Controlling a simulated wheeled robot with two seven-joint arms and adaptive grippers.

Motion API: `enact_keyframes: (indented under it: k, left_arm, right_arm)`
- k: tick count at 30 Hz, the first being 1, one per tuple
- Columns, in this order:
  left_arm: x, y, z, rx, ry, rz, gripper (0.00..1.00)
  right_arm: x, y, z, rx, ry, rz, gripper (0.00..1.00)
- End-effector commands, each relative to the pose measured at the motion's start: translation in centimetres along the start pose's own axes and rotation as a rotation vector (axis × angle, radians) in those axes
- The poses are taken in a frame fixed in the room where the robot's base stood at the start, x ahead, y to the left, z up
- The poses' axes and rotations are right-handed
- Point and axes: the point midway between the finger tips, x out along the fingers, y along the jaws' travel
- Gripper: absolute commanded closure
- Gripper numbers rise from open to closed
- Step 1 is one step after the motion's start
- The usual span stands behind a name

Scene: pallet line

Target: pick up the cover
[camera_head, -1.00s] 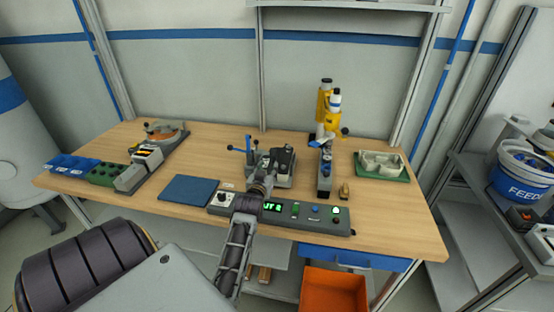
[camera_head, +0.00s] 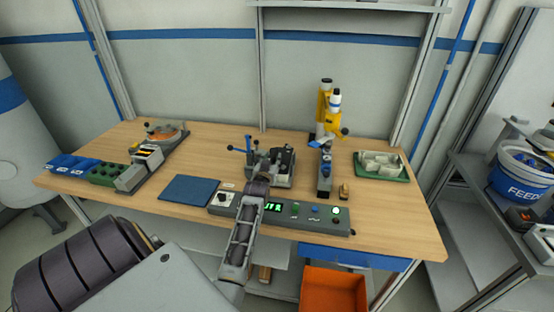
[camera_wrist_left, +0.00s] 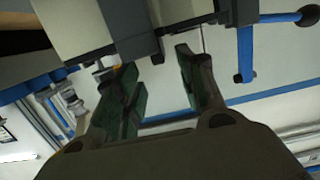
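My left gripper (camera_wrist_left: 163,85) is open, with two dark green-padded fingers apart and nothing visible between them. In the left wrist view its tips are close to the grey blocks of a fixture (camera_wrist_left: 75,28); contact cannot be told. In the head view my left arm reaches over the control panel to the grey fixture (camera_head: 283,181) with blue-tipped levers, and the fingertips are hard to make out there. A dark part (camera_head: 286,155) sits on the fixture. Pale parts (camera_head: 378,162) lie in a green tray at the right. I cannot tell which part is the cover. My right gripper is not in view.
A control panel (camera_head: 325,222) lies along the front. A yellow and grey press (camera_head: 325,150) stands right of the fixture, with a small brass piece (camera_head: 345,192) beside it. A blue mat (camera_head: 189,189) and green holder (camera_head: 105,175) are left. The right front tabletop is clear.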

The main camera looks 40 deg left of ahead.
Motion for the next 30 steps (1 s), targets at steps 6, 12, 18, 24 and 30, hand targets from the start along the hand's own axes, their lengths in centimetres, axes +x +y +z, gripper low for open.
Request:
enact_keyframes:
  k: [6,12,18,24,30]
  left_arm:
    - [0.1,0.0,0.0,0.000,0.000,0.000,0.60]
    - [0.2,0.0,0.0,0.000,0.000,0.000,0.60]
    - [1.1,0.0,0.0,0.001,0.000,0.000,0.60]
    - [2.8,0.0,0.0,0.000,0.000,0.000,0.60]
    - [4.5,0.0,-0.1,0.000,0.001,0.000,0.60]
  right_arm:
    - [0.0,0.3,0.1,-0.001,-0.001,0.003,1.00]
    - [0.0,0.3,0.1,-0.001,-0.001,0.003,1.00]
    - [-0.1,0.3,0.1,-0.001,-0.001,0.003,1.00]
    - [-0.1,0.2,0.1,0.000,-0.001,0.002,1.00]
    - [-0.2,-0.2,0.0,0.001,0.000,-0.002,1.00]
